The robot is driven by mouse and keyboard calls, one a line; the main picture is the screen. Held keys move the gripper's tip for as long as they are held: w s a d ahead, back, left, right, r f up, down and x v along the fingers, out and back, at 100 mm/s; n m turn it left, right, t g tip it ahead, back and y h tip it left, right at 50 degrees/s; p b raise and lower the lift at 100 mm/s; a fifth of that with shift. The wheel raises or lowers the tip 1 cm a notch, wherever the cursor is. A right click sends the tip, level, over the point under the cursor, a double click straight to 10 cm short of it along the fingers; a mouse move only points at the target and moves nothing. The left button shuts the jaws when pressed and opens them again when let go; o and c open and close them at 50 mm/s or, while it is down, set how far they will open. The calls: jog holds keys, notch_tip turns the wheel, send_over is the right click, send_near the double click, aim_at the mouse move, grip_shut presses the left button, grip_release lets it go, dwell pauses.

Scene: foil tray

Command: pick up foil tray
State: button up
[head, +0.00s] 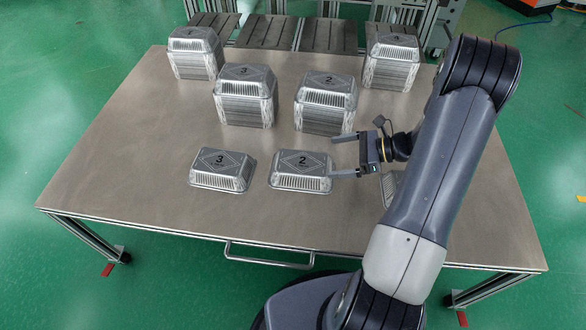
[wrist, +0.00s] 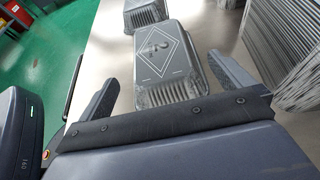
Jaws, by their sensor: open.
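A single foil tray marked 2 (head: 302,171) lies upside down on the metal table. A similar tray marked 3 (head: 221,169) lies to its left, and another tray (head: 389,188) is mostly hidden behind my arm. My gripper (head: 338,156) is open, with its fingers pointing left at the right end of the tray marked 2. In the wrist view the tray marked 2 (wrist: 167,62) shows ahead, with its near end between the spread fingers of my gripper (wrist: 165,88). I cannot tell whether either finger touches it.
Tall stacks of trays stand behind: one marked 3 (head: 245,95), one marked 2 (head: 326,103), one at back left (head: 195,53) and one at back right (head: 391,62). The table (head: 110,165) is bare at the left and front.

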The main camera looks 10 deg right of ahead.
aim_at(303, 162)
jog(key=b+x, duration=0.1)
jog(key=x, duration=0.8)
jog(key=shift+s+a+f+b, duration=0.15)
jog(key=shift+a+b, duration=0.1)
jog(key=shift+b, duration=0.15)
jog(key=c, duration=0.8)
